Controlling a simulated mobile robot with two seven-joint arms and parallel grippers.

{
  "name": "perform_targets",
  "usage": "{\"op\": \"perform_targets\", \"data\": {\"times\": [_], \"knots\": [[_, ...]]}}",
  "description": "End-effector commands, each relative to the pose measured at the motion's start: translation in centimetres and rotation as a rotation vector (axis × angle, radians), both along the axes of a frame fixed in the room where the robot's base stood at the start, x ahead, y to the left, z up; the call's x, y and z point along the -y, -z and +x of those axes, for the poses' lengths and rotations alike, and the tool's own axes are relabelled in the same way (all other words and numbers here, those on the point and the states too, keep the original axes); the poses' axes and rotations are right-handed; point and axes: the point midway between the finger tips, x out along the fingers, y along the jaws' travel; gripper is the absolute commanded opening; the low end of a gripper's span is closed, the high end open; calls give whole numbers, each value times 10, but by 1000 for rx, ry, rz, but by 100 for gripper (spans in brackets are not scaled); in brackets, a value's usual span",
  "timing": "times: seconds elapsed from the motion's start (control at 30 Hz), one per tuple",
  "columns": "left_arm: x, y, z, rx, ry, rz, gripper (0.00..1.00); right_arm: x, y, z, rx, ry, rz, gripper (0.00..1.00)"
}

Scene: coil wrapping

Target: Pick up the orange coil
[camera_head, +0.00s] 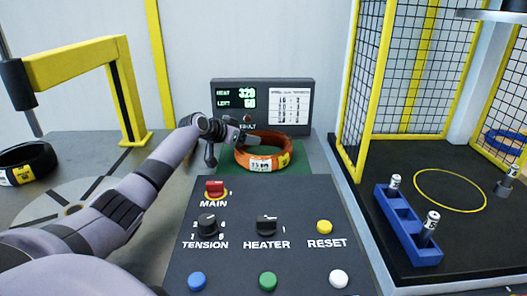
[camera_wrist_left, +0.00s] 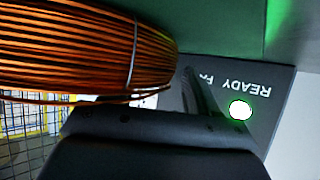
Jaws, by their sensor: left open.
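The orange coil (camera_head: 241,154) lies flat on a green mat (camera_head: 308,160) behind the control panel. It has a white label and a yellow one on its front. My left gripper (camera_head: 240,134) is at the coil's back left side, and its fingers are open. In the left wrist view the coil's copper-orange windings (camera_wrist_left: 80,50) fill the upper left, with a thin tie across them, close to the dark gripper finger (camera_wrist_left: 200,95). I cannot tell whether the finger touches the coil. My right gripper is not in view.
The control panel (camera_head: 330,196) with knobs and buttons is in front of the coil. A display (camera_head: 262,105) stands behind it. A black coil (camera_head: 28,160) and a yellow arm (camera_head: 80,62) are at the left. A yellow-framed mesh cage (camera_head: 358,90) and blue rack (camera_head: 405,220) are at the right.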

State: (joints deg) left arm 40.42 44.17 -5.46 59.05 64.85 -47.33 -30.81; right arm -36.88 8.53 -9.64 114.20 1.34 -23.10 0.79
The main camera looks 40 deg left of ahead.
Motion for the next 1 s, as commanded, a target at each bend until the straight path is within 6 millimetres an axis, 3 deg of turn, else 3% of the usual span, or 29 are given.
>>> {"op": "perform_targets", "data": {"times": [0.37,0.5,0.57,1.0], "knots": [[1,3,6,-1,0,1,59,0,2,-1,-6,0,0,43],[1,3,5,-1,0,1,17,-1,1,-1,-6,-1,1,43],[1,3,5,-1,0,1,0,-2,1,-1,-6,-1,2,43],[0,3,6,1,-1,3,0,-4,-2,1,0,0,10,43]]}}
